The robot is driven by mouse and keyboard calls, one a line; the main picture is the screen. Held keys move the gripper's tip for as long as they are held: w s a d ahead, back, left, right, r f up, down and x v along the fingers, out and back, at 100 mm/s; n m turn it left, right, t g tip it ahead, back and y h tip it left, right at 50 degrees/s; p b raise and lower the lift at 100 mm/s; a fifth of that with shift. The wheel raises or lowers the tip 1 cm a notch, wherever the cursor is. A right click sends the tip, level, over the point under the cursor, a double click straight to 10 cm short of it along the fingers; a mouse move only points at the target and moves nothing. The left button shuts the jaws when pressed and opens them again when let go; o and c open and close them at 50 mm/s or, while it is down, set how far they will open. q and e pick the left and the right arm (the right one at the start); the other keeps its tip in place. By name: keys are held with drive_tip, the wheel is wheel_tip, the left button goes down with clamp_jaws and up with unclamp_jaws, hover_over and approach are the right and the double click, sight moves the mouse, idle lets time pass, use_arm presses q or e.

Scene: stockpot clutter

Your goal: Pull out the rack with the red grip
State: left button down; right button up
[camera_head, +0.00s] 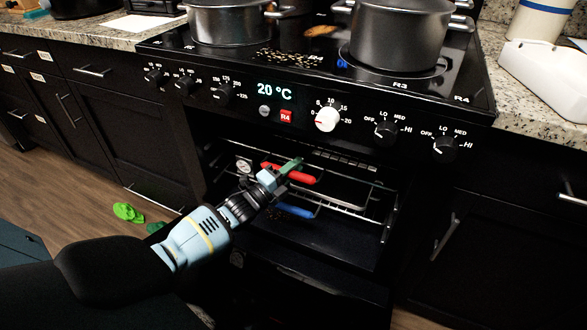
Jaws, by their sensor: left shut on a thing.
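The oven stands open below the cooktop. Inside it is an upper wire rack (345,189) with a red grip (302,178) on its front bar. A blue grip (296,210) shows lower down, on what looks like a second rack. My left gripper (283,171) is at the front of the oven and is shut on the red grip near its left part. The gripper hides some of the red grip and the rack's left front. My right gripper is not in view.
Two stockpots, one at the left (230,22) and one at the right (399,36), stand on the cooktop. Control knobs (327,119) stick out above the oven opening. Dark cabinets (120,125) flank the oven. Green shoes (128,213) lie on the wooden floor at the left. A white tray (545,75) sits on the right counter.

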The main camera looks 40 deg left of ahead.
use_arm(q)
drive_tip(key=shift+s, duration=0.1)
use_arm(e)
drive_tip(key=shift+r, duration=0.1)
